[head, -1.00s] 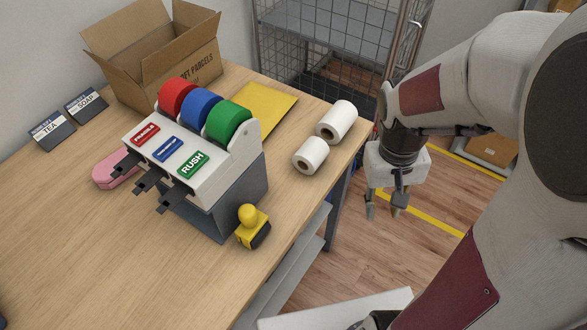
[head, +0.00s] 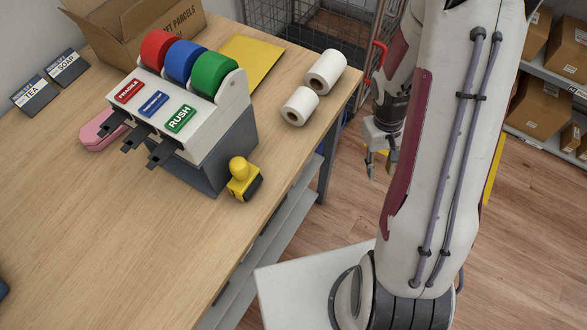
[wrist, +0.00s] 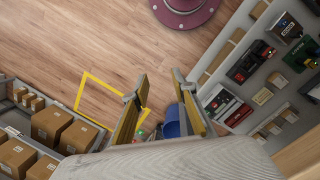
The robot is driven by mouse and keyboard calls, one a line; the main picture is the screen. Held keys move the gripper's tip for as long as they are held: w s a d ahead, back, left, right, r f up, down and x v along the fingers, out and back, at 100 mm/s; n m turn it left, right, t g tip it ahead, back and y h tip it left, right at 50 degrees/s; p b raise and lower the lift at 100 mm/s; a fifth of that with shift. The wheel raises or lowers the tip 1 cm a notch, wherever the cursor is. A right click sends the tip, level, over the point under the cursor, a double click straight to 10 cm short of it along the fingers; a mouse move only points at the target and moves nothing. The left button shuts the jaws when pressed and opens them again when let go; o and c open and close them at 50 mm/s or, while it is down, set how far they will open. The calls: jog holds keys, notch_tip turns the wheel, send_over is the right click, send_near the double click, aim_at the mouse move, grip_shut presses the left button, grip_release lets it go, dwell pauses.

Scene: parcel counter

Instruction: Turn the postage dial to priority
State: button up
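I see no postage dial that I can make out in either view. My gripper (head: 380,168) hangs off the right end of the counter, pointing down over the floor, partly behind my own arm. In the wrist view my gripper (wrist: 159,92) has its two fingers apart with nothing between them but floor and a blue bin beyond. The wooden counter (head: 120,245) fills the left of the head view, well apart from the gripper.
A label dispenser (head: 228,150) with red, blue and green rolls stands on the counter. The wrist view shows shelved cartons (wrist: 47,124) and boxed goods (wrist: 247,62).

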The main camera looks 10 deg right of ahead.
notch_tip(320, 180, down, 17)
jog(key=w+d+n+t+y, duration=0.1)
jog(key=n, duration=0.1)
jog(key=w+a+f+n+t+y, duration=0.1)
jog(key=a+f+t+y, duration=0.1)
jog(key=a+f, duration=0.45)
jog(key=a+f+n+t+y, duration=0.2)
jog(key=a+f+t, duration=0.15)
jog(key=f, duration=0.65)
jog(key=w+a+r+n+t+y, duration=0.1)
jog(key=w+a+r+t+y, duration=0.2)
jog(key=w+r, duration=0.7)
jog(key=a+t, duration=0.2)
jog(key=t, duration=0.1)
jog(key=shift+w+n+y, duration=0.3)
jog(key=shift+w+n, duration=0.05)
jog(key=shift+n, duration=0.05)
jog(key=shift+w, duration=0.15)
jog(key=shift+x, duration=3.75)
